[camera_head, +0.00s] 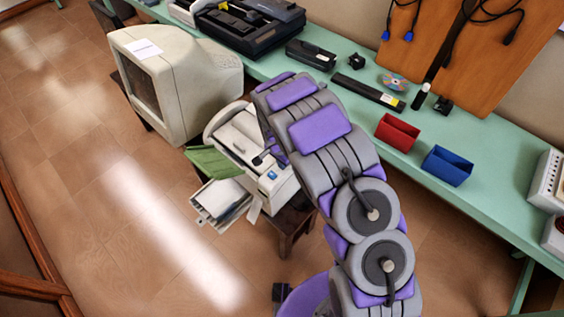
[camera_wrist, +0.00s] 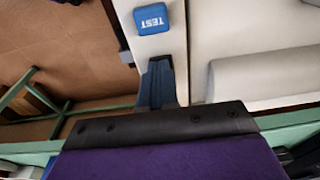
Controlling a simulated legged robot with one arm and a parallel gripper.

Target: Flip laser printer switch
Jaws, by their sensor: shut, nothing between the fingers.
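The laser printer (camera_head: 240,140) is a cream machine on a small dark wooden stand, beside the large cream monitor. A blue button (camera_head: 271,175) sits on its near top corner; in the wrist view it shows as a blue square marked "TEST" (camera_wrist: 151,19). A small dark piece (camera_wrist: 127,57) sticks out from the printer's side edge in the wrist view; I cannot tell if it is the switch. My gripper (camera_wrist: 160,72) is shut and empty. Its dark fingertips lie over the cream panel, below the TEST button in the picture. Whether they touch the panel is unclear.
A cream monitor (camera_head: 175,75) stands left of the printer. Green and white trays (camera_head: 220,200) jut out low at its left. The green workbench (camera_head: 345,68) behind holds a red bin (camera_head: 397,132), a blue bin (camera_head: 447,166) and several devices. The tiled floor at left is clear.

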